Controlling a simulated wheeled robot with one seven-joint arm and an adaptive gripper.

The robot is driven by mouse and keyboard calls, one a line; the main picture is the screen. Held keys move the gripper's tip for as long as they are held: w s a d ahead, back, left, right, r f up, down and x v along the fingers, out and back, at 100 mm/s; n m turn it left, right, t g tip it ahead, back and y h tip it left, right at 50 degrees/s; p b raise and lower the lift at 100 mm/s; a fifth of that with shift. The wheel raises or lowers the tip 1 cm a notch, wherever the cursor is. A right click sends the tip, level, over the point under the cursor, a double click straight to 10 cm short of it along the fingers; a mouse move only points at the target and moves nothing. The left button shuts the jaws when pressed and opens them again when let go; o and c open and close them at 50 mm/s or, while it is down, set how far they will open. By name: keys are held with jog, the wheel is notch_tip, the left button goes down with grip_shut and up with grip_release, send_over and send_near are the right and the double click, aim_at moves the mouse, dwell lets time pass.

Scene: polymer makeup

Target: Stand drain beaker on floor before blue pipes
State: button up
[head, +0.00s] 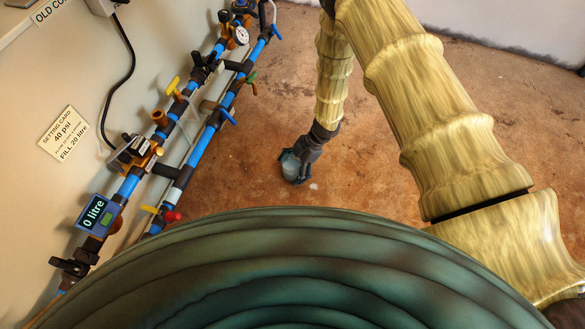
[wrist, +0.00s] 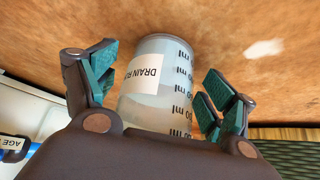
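The drain beaker (head: 291,168) is a clear, pale cup at floor level, right of the blue pipes (head: 202,150). In the wrist view the beaker (wrist: 155,85) shows a white label, black ml marks and cloudy contents. My gripper (head: 301,163) is low by the beaker, with its fingers on either side. In the wrist view my gripper (wrist: 155,95) is spread around the beaker. A gap shows at the left finger; the right finger is very close, and contact there is unclear. Whether the beaker's base rests on the floor is hard to tell.
The brown floor (head: 400,215) is clear around the beaker. Valves, a gauge (head: 241,35) and a display reading 0 litre (head: 95,213) sit along the pipes. A setting card (head: 63,134) is on the wall. A large dark green ribbed shape (head: 300,270) fills the foreground.

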jog(key=shift+r, duration=0.1)
jog(key=p+v, duration=0.5)
jog(key=v, duration=0.7)
jog(key=s+d+m+t+h, duration=0.1)
jog(key=s+d+m+h, duration=0.1)
jog(key=s+d+m, duration=0.3)
jog(key=s+d+m+t+h, duration=0.1)
jog(key=s+d+m+h, duration=0.1)
jog(key=s+d+m, duration=0.4)
jog(key=s+d+r+m+t+h, duration=0.1)
jog(key=s+d+m, duration=0.5)
jog(key=s+m, duration=0.6)
jog(key=s, duration=0.9)
jog(key=shift+s+m+h, duration=0.4)
jog(key=shift+r, duration=0.2)
notch_tip(320, 180, up, 41)
jog(key=p, duration=4.1)
